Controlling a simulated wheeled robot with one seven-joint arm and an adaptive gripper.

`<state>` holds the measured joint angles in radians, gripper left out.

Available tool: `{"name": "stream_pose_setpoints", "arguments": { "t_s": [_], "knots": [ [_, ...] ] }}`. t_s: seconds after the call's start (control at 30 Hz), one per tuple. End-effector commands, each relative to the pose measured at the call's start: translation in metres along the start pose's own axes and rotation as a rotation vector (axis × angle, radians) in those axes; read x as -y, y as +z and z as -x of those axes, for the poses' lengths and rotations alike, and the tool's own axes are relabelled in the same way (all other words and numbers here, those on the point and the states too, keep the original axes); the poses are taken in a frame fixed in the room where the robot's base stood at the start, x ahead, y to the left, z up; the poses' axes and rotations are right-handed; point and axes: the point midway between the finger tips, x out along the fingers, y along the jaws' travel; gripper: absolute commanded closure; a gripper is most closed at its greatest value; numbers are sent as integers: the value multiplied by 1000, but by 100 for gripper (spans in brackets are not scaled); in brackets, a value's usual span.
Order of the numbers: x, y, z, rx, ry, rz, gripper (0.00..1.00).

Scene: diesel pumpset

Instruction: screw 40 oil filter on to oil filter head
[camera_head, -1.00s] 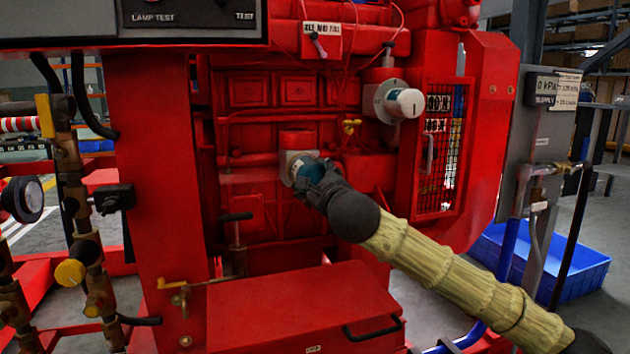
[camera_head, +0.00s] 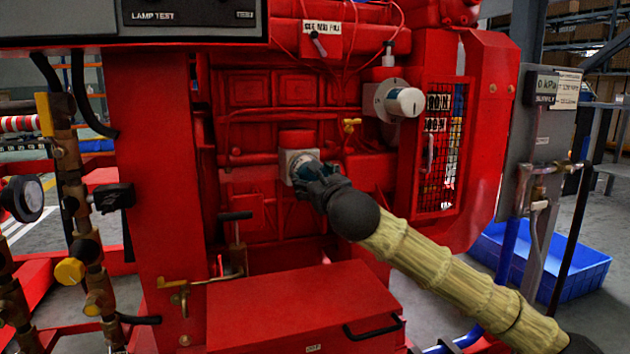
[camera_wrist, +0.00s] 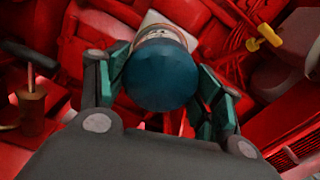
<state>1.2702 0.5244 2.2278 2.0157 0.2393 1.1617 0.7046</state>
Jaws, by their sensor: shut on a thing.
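The oil filter (camera_head: 306,166) is a small dark blue-teal can at the front of the red engine. In the wrist view its round blue end (camera_wrist: 161,76) sits between the two fingers. My gripper (camera_head: 312,176) is shut on it. The oil filter head (camera_head: 288,163) is a pale grey block on the engine under a red cylinder. The filter's far end is up against or very near the head. Whether the threads are engaged is hidden. In the wrist view a pale edge of the head (camera_wrist: 165,24) shows behind the filter.
A grey dial with a white knob (camera_head: 403,102) is at upper right of the filter. A yellow valve handle (camera_head: 351,125) is nearby. A red box (camera_head: 300,310) lies below, and a T-handle (camera_head: 235,217) stands at left. A mesh guard (camera_head: 440,150) is at right.

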Motion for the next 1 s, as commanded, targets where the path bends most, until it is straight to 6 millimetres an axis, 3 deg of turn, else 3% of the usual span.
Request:
{"name": "stream_pose_setpoints", "arguments": {
  "t_s": [0.5,1.0],
  "knots": [
    [-3,-3,-1,-6,3,-484,99],
    [-4,-3,-1,-6,4,-579,99]
  ]
}}
